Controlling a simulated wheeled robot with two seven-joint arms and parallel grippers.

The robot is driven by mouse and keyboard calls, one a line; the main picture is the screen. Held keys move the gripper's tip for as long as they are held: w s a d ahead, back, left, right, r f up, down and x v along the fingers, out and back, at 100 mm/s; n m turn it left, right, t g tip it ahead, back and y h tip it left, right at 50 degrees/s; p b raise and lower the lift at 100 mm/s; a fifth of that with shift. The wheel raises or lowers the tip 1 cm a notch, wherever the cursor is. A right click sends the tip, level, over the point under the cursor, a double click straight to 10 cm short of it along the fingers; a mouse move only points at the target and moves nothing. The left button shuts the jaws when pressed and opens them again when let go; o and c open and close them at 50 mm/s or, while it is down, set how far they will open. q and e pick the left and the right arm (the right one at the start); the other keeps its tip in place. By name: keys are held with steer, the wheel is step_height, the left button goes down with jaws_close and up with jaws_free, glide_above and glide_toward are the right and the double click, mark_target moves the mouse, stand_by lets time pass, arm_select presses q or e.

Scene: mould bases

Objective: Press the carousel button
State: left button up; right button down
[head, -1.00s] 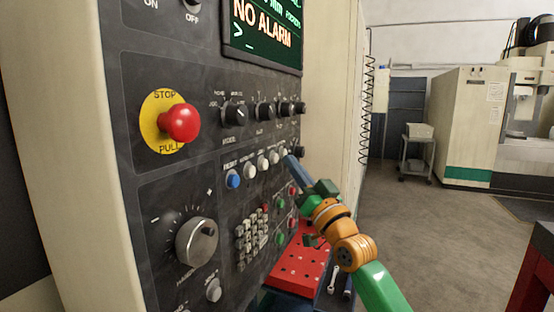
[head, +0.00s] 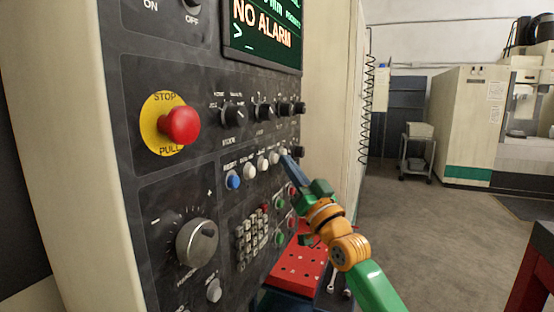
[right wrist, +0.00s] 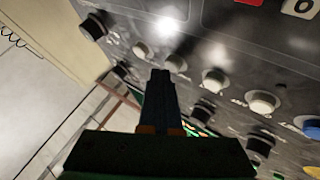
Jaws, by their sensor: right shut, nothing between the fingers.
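The control panel carries a row of small round buttons: a blue one (head: 233,180) and several white ones, with labels too small to read, so I cannot tell which is marked carousel. My right gripper (head: 287,160) is shut and empty, its dark fingers pointing at the far right end of this row, by the last white button (head: 283,152). In the right wrist view the fingertips (right wrist: 160,74) lie just below two white buttons, one of them here (right wrist: 175,62). Contact cannot be made out. My left gripper is out of view.
Dark knobs (head: 264,110) sit above the row, a red stop button (head: 180,125) to the left, and a keypad (head: 250,236) below.

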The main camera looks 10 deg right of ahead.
steer(key=shift+w+a, duration=0.2)
steer(key=shift+a, duration=0.1)
stand_by(0.4)
steer(key=shift+d, duration=0.15)
stand_by(0.3)
steer(key=shift+s+d, duration=0.4)
steer(key=shift+d, duration=0.1)
steer(key=s+d, duration=0.1)
steer(key=d, duration=0.1)
steer(key=s+d+b, duration=0.1)
steer(key=d, duration=0.1)
steer(key=shift+s, duration=0.4)
stand_by(2.3)
